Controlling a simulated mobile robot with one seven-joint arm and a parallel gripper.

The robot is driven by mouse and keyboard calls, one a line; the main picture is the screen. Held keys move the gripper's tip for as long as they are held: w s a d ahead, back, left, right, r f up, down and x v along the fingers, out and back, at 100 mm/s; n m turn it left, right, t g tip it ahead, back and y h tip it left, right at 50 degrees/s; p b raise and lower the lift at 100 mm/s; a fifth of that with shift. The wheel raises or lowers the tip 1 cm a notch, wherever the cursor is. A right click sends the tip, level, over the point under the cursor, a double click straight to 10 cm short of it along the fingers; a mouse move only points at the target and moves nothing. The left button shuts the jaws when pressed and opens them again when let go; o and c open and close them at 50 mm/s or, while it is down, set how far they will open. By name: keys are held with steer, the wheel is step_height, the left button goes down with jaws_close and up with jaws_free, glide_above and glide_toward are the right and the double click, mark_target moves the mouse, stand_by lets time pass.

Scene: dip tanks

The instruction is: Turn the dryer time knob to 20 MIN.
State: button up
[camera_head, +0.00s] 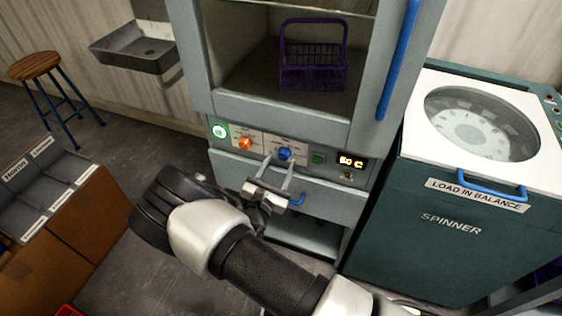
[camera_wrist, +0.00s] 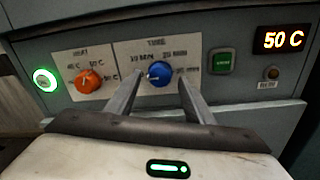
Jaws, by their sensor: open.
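The dryer (camera_head: 296,132) is a grey cabinet with a control panel below its window. The blue time knob (camera_wrist: 159,74) sits on a pale label plate with minute markings, too blurred to tell which one it points to. It also shows in the head view (camera_head: 285,154). My gripper (camera_wrist: 155,92) is open, its two fingers reaching toward the panel on either side of the blue knob as seen in the wrist view. In the head view my gripper (camera_head: 281,165) is just in front of the knob. I cannot tell whether the fingers touch it.
Left of the blue knob is an orange heat knob (camera_wrist: 89,79) and a lit green button (camera_wrist: 45,80). Right are a green button (camera_wrist: 222,62), a display reading 50 C (camera_wrist: 283,40) and a small lamp (camera_wrist: 273,73). A spinner (camera_head: 450,215) stands right of the dryer.

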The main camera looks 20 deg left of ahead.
steer(key=shift+w, duration=0.75)
steer(key=c, duration=1)
steer(key=shift+c, duration=0.2)
